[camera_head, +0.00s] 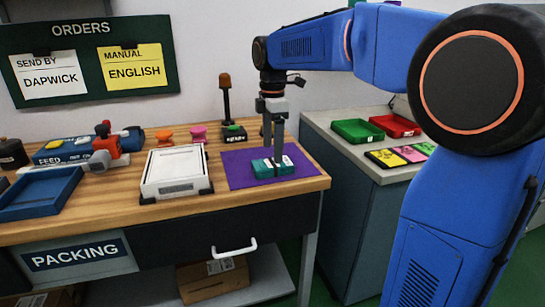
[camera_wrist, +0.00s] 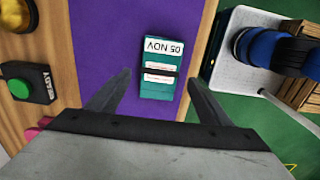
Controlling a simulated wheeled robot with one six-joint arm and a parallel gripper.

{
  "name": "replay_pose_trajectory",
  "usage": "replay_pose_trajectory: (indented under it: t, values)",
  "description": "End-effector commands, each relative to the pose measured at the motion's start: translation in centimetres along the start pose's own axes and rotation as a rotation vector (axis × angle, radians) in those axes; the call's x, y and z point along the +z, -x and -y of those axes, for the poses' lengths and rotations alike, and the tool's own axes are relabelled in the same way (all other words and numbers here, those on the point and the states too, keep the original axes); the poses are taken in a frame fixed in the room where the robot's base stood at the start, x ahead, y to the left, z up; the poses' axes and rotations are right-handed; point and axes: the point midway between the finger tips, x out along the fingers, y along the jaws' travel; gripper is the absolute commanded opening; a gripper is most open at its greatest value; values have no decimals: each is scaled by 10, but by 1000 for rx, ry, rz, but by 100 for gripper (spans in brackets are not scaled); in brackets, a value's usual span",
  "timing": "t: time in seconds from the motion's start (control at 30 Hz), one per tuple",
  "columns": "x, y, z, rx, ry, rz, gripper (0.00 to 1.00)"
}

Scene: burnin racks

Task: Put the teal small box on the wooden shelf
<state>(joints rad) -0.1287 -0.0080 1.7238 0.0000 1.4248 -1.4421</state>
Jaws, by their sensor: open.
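The teal small box (camera_head: 287,171) lies flat on the purple mat (camera_head: 238,172) at the right end of the wooden bench. In the wrist view the teal box (camera_wrist: 156,90) shows a white label reading "05 NOV", smaller labels and a dark band. My gripper (camera_head: 272,163) points straight down over the box. In the wrist view my gripper (camera_wrist: 159,77) is open, with one finger on each side of the box and a gap to each. I cannot tell how far the fingertips reach down beside it. I cannot pick out a wooden shelf in either view.
A white device (camera_head: 176,172), a blue tray (camera_head: 40,193) and a red-and-grey tool (camera_head: 105,148) stand left on the bench. A post with a green button (camera_head: 233,133) stands behind the mat. A grey cabinet (camera_head: 350,180) with green and red trays (camera_head: 358,131) stands right.

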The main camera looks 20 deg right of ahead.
Motion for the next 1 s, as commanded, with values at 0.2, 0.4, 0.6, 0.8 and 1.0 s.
replay_pose_trajectory:
  t: [0.2, 0.4, 0.6, 0.8, 1.0]
  values:
    - [0, 42, -1, 2, 0, 0, 73]
    - [0, 65, 0, 0, 0, 0, 73]
    - [0, 72, 0, -1, 0, 0, 73]
    - [5, 70, 15, 16, -62, -2, 73]
    - [21, 55, 68, 81, -307, -21, 73]
